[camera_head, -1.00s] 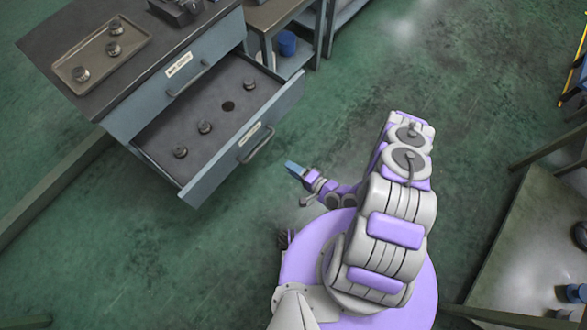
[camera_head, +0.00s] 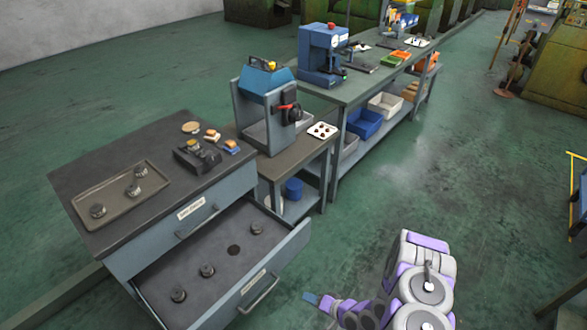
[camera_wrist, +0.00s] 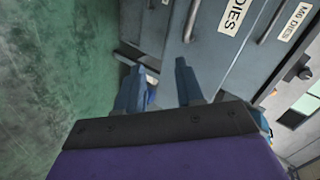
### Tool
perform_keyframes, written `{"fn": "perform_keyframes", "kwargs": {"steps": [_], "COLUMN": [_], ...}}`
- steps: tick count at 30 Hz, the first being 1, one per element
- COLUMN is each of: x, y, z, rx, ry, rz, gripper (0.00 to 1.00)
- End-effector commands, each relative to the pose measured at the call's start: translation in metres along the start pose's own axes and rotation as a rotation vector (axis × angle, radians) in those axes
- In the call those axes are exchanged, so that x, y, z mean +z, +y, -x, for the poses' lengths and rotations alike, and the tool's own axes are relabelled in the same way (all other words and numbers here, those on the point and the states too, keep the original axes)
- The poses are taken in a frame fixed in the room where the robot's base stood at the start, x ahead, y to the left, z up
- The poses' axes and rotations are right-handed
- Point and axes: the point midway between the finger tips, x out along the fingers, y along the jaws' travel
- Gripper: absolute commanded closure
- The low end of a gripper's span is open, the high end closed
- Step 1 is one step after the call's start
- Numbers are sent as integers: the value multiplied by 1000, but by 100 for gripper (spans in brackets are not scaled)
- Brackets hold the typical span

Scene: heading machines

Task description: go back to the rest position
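My gripper (camera_wrist: 158,80) shows in the wrist view with its two blue fingers apart and nothing between them. In the head view my gripper (camera_head: 311,298) is at the lower middle, over the floor and right of the open drawer (camera_head: 222,255). My arm is folded at the lower right, clear of the cabinet. The wrist view looks at the grey-blue drawer fronts (camera_wrist: 208,48) with their labels and handles.
The cabinet (camera_head: 85,170) stands at left, with a tray (camera_head: 142,204) of dark dies on top and its drawer pulled out holding several dies. A blue machine (camera_head: 270,100) and a long workbench (camera_head: 375,70) stand behind. Floor at right (camera_head: 500,200) is clear.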

Motion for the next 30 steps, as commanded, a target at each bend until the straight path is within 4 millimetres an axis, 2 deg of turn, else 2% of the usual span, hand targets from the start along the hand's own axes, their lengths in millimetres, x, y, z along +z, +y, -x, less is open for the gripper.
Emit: {"fn": "perform_keyframes", "kwargs": {"steps": [1, 8, 14, 18, 24, 30], "x": [-17, -74, -114, -140, -162, -167], "y": [-3, -8, -23, -41, -71, -108], "z": [4, 32, 70, 102, 153, 208], "rx": [40, 249, 427, 542, 694, 821], "ry": [-5, -41, -75, -93, -129, -170], "rz": [45, 203, 300, 350, 392, 403], "gripper": [63, 63, 63, 63, 63, 63]}}
